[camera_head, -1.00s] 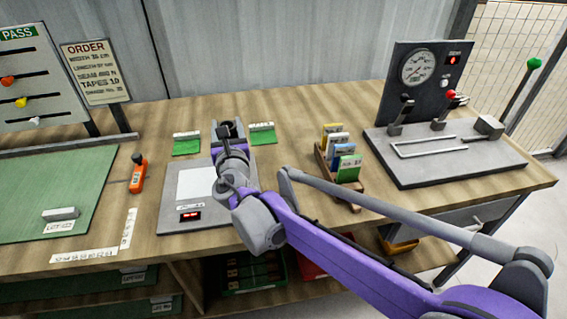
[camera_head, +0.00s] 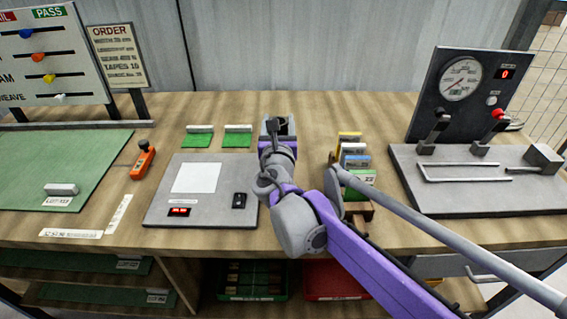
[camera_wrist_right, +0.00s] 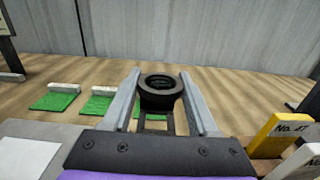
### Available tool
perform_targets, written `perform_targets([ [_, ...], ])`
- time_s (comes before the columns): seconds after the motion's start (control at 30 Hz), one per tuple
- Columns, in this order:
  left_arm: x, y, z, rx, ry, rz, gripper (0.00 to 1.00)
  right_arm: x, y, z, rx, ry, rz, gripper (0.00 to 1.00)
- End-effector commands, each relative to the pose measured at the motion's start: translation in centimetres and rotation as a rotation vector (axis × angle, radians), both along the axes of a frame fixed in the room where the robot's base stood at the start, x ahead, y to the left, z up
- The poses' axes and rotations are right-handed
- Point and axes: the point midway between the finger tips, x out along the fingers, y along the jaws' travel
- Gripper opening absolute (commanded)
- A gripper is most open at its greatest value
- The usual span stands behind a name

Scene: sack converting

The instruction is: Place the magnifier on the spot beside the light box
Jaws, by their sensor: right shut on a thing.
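The magnifier, a short black cylinder with a round lens, is between the fingers of my right gripper (camera_wrist_right: 160,95) in the wrist view. The black rim of the magnifier (camera_wrist_right: 160,82) faces up and it looks upright. In the head view my right gripper (camera_head: 279,128) is right of and behind the light box (camera_head: 160,209), a grey panel with a white lit square (camera_head: 196,178) and a red display. I cannot tell whether the magnifier touches the table. No marked spot shows beside the light box; my arm hides part of that area. My left gripper is out of view.
Two green pads with pale blocks (camera_head: 238,137) lie left of the gripper. A wooden card holder (camera_head: 359,212) stands to its right, and a gauge rig (camera_head: 480,180) further right. An orange tool (camera_head: 143,160) lies left of the light box. Bare table lies behind the gripper.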

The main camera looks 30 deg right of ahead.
Motion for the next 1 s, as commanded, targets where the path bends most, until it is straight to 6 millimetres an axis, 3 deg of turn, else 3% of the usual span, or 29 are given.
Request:
perform_targets([
  [0.03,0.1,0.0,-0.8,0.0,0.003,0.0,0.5,0.1,0.0,-1.5,0.0,0.001,0.0,0.04],
  [0.2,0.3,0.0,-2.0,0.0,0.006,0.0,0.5,0.1,0.0,-4.4,0.001,0.001,0.0,0.04],
  [0.37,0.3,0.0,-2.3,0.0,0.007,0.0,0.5,0.0,0.0,-5.4,0.001,0.001,0.0,0.04],
  [0.6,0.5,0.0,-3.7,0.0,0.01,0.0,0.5,0.1,0.0,-8.6,0.001,0.001,0.0,0.04],
  [1.0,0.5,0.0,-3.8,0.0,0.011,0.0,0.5,0.0,0.0,-9.1,0.0,0.0,0.0,0.04],
])
